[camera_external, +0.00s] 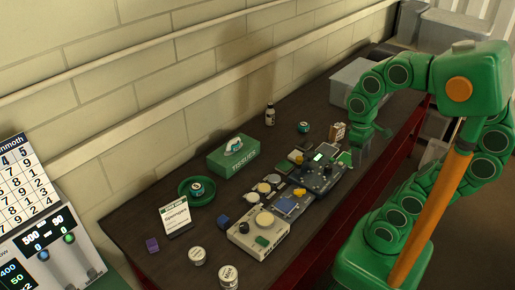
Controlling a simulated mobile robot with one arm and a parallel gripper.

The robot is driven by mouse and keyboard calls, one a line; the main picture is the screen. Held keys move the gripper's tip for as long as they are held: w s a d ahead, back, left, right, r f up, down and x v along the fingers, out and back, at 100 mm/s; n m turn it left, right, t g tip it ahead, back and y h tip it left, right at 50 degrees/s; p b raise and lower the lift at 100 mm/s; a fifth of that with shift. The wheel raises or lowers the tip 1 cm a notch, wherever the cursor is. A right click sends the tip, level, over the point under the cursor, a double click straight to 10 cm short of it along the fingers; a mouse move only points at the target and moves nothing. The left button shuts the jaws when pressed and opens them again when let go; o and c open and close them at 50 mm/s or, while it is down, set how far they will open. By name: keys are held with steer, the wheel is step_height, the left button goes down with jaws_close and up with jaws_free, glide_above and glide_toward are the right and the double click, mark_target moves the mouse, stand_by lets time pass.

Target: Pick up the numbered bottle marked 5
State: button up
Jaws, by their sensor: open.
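A small dark bottle (270,118) with a pale label stands upright near the wall, at the back of the dark bench (135,230). Its marking is too small to read, so I cannot tell whether it is the one marked 5. A small round green-and-dark item (304,127) with a pale mark sits to its right, and a similar one (196,187) lies in a green dish (184,199). My gripper (359,154) hangs low over the bench's right part, right of the bottle and apart from it. It is open. Its fingertips are small and partly unclear.
A green tissue box (233,157) stands left of the bottle. A grey bin (352,78) stands behind. The wall borders the bench.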

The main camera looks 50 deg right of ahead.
steer(key=shift+r, duration=2)
steer(key=t, duration=2)
glide_above(272, 106)
steer(key=s, duration=0.4)
step_height(272, 106, down, 20)
steer(key=shift+w+d+r, duration=0.1)
steer(key=shift+w, duration=1.75)
steer(key=shift+w+d, duration=0.1)
steer(key=shift+w, duration=1.7)
jaws_close()
